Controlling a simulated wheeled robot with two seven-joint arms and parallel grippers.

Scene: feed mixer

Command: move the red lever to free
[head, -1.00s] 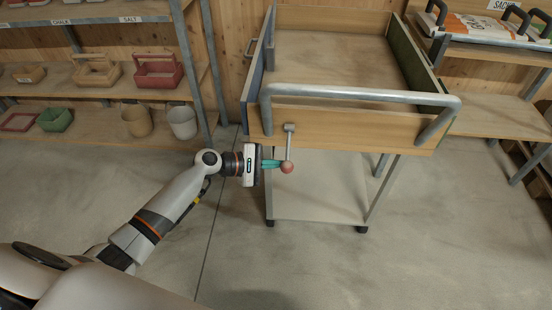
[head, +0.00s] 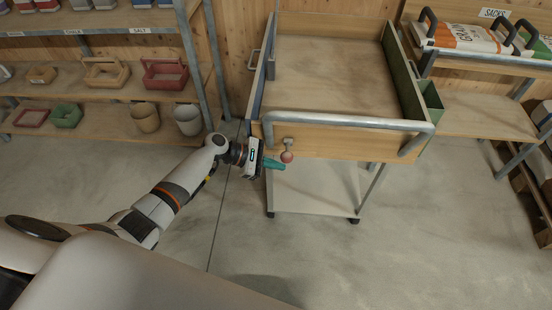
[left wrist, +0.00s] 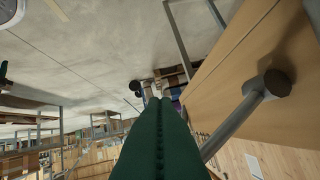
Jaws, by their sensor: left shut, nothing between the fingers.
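The lever has a red ball knob (head: 287,157) on a short grey arm, below its pivot (head: 288,141) on the front board of the trolley (head: 345,144). In the head view the lever arm looks foreshortened. My left gripper (head: 281,166) is shut and empty, its teal fingers just below and left of the knob. I cannot tell whether they touch it. In the left wrist view the shut fingers (left wrist: 155,140) fill the lower middle, beside the wooden board (left wrist: 240,70) and a grey rod (left wrist: 240,115) with a dark round end. The red knob does not show there.
A silver push bar (head: 350,122) runs across the trolley front, above and right of the lever. A shelf with trays and buckets (head: 188,119) stands at the left. A bench with sacks (head: 465,35) stands at the right. The floor in front is clear.

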